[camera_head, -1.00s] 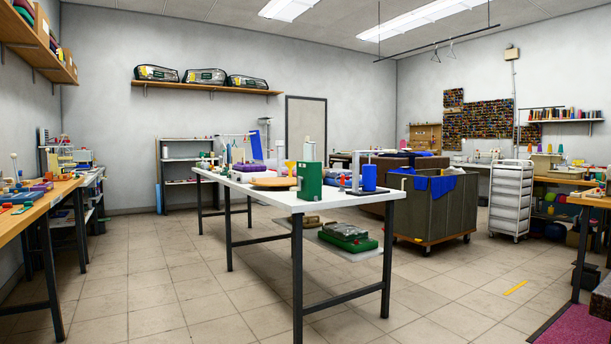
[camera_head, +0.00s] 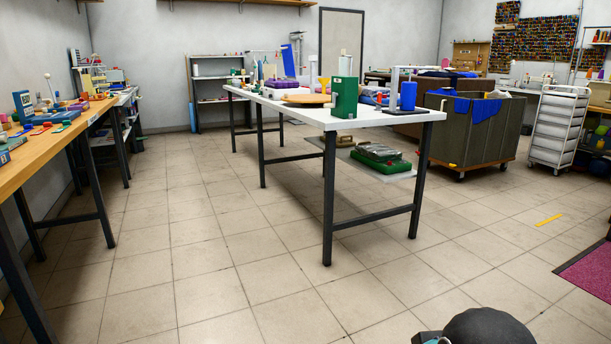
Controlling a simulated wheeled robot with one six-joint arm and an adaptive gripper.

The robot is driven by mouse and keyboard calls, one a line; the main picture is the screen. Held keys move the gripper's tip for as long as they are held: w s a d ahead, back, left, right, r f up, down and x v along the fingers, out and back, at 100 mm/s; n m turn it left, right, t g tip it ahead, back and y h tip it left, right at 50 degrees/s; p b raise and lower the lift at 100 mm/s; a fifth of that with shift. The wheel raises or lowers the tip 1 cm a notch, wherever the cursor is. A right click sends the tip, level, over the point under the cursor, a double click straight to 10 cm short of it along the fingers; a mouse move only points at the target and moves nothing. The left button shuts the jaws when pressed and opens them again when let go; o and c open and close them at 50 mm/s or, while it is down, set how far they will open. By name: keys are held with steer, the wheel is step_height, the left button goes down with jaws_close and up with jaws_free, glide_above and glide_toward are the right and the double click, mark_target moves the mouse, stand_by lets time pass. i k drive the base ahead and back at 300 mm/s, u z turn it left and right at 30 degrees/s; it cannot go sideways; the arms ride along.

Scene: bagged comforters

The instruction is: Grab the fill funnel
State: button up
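A small yellow funnel-shaped thing (camera_head: 324,84), which looks like the fill funnel, stands on the white worktable (camera_head: 420,115). It is behind the round wooden board and left of the green box, small and far off. Its lower part is hard to make out. My gripper is not in view. A dark rounded part at the bottom right edge looks like part of my own arm, well away from the table.
The green box (camera_head: 344,97), round wooden board (camera_head: 306,99) and blue roll (camera_head: 408,96) crowd the table's near end. A wooden bench (camera_head: 42,146) runs along the left. A grey cart (camera_head: 470,135) stands right. The tiled floor between is clear.

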mark_target(323, 81)
steer(key=u, duration=0.45)
steer(key=i, duration=1.7)
steer(key=u, duration=0.4)
steer(key=i, duration=1.85)
steer(key=z, duration=0.9)
steer(key=i, duration=1.65)
steer(key=u, duration=1.15)
steer(key=i, duration=2.3)
steer(key=z, duration=0.05)
